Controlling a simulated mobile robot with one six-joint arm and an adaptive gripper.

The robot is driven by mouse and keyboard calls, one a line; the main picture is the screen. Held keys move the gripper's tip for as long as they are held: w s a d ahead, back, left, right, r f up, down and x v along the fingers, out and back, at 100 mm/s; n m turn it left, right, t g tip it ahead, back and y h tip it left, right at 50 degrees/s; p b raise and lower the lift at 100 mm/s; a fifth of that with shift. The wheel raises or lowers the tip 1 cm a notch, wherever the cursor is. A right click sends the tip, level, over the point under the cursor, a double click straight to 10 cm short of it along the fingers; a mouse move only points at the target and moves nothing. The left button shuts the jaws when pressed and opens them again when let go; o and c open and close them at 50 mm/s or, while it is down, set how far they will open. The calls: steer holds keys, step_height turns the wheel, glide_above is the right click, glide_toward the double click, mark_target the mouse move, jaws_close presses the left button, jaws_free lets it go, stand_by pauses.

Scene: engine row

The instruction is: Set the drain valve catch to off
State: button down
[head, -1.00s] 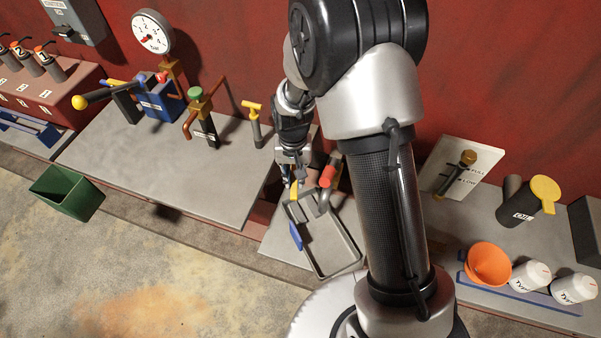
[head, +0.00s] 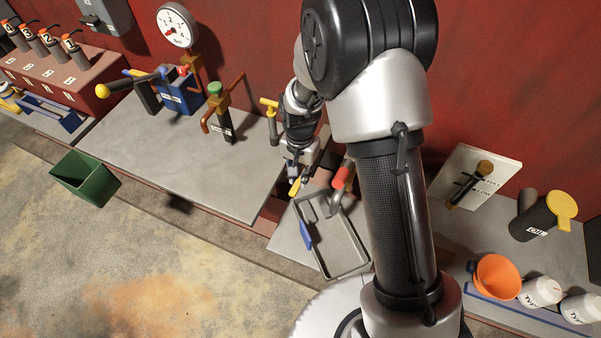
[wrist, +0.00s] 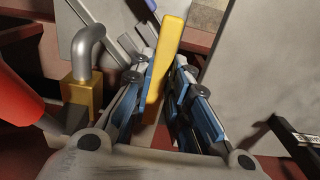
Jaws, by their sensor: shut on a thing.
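My gripper (head: 298,176) is shut on a yellow lever (head: 294,188), which I take for the drain valve catch. In the wrist view the yellow lever (wrist: 165,60) stands between the two blue-padded fingers (wrist: 160,92). The red handle also shows in the head view (head: 342,178), right of my gripper. I cannot read any off marking.
A grey open tray (head: 349,272) with a blue part (head: 306,236) lies just in front of the valve. A yellow T-handle (head: 269,103) and a green-topped valve (head: 214,89) stand to the left. A green bin (head: 85,182) is far left; an orange funnel (head: 497,277) is at right.

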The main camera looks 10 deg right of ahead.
steer(key=c, duration=1.5)
jaws_free()
steer(key=shift+r, duration=0.1)
step_height(320, 180, up, 12)
steer(key=shift+f, duration=0.1)
